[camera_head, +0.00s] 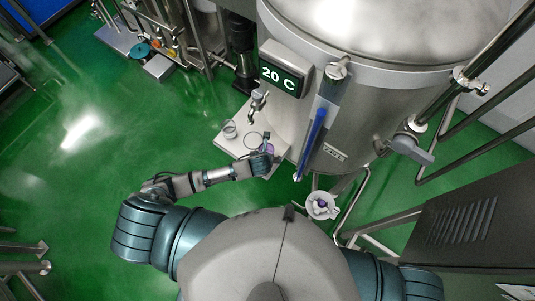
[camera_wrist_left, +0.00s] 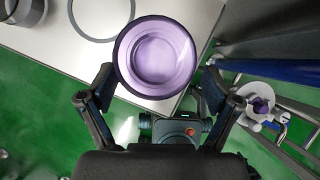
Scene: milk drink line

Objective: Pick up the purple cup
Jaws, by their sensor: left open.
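The purple cup (camera_wrist_left: 157,57) stands upright near the edge of a pale metal shelf (camera_wrist_left: 50,50), and I look down into its round mouth in the left wrist view. In the head view only a small purple part of it (camera_head: 268,147) shows past my left gripper (camera_head: 266,158). My left gripper (camera_wrist_left: 158,80) is open, with one finger on each side of the cup's near part. I cannot tell whether the fingers touch it. My right gripper is not in view.
A clear glass (camera_head: 230,130) and a dark ring (camera_head: 253,140) are on the shelf beside a tap (camera_head: 259,102). A steel tank (camera_head: 350,110) with a blue-marked tube (camera_head: 314,135) stands to the right. A white round holder with something purple (camera_head: 321,205) is lower right.

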